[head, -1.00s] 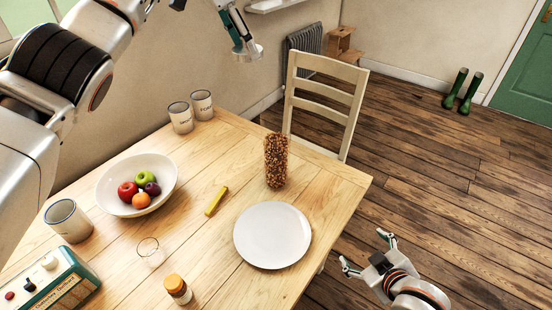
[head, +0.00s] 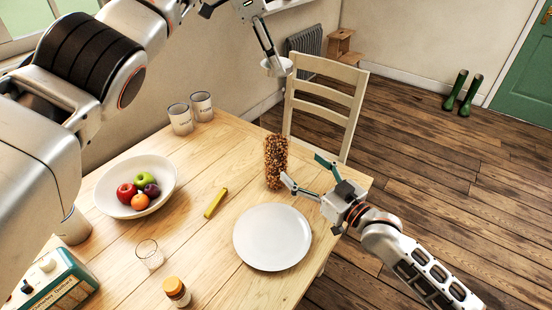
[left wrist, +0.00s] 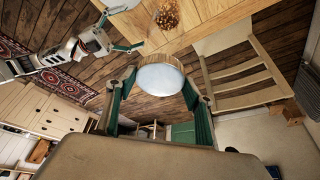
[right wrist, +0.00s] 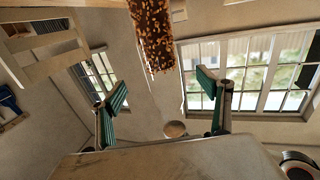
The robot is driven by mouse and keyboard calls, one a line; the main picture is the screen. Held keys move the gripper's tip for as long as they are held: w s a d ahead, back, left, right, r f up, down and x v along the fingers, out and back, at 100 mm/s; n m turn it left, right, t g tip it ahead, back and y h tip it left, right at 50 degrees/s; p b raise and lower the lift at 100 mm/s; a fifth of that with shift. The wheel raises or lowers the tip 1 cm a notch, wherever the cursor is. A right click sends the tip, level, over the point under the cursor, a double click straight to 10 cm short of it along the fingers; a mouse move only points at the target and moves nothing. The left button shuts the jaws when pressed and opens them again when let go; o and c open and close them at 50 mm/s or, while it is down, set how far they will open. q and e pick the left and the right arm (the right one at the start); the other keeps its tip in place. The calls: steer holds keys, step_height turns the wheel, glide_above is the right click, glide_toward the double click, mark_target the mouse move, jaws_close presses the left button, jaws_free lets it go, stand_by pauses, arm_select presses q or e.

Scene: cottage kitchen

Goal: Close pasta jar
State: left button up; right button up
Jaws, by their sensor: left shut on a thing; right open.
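The pasta jar (head: 275,160) is a tall clear cylinder full of brown pasta. It stands upright on the table near its far edge, with no lid on it. My left gripper (head: 274,60) is high above and beyond the jar, shut on a round pale lid (head: 278,68). The lid also shows between the green fingers in the left wrist view (left wrist: 161,78). My right gripper (head: 306,173) is open just right of the jar, its fingers pointing toward it. In the right wrist view the jar (right wrist: 152,35) is ahead of the spread fingers, not between them.
A white plate (head: 272,237) lies in front of the jar. A yellow stick-like item (head: 215,202), a fruit bowl (head: 108,203), a glass (head: 149,254) and a small orange-capped bottle (head: 176,291) are farther left. Two canisters (head: 180,119) stand at the back. A chair (head: 325,105) stands behind the jar.

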mark_target(284, 152)
steer(key=shift+w+a, duration=0.1)
steer(key=x, duration=1.1)
steer(key=shift+w+a, duration=0.25)
steer(key=shift+w, duration=0.05)
steer(key=c, duration=1.7)
arm_select(q)
steer(key=shift+a+f, duration=0.1)
steer(key=shift+f, duration=2.4)
steer(key=shift+f, duration=0.1)
steer(key=shift+f, duration=0.8)
steer(key=shift+f, duration=0.55)
steer(key=o, duration=0.9)
arm_select(e)
jaws_close()
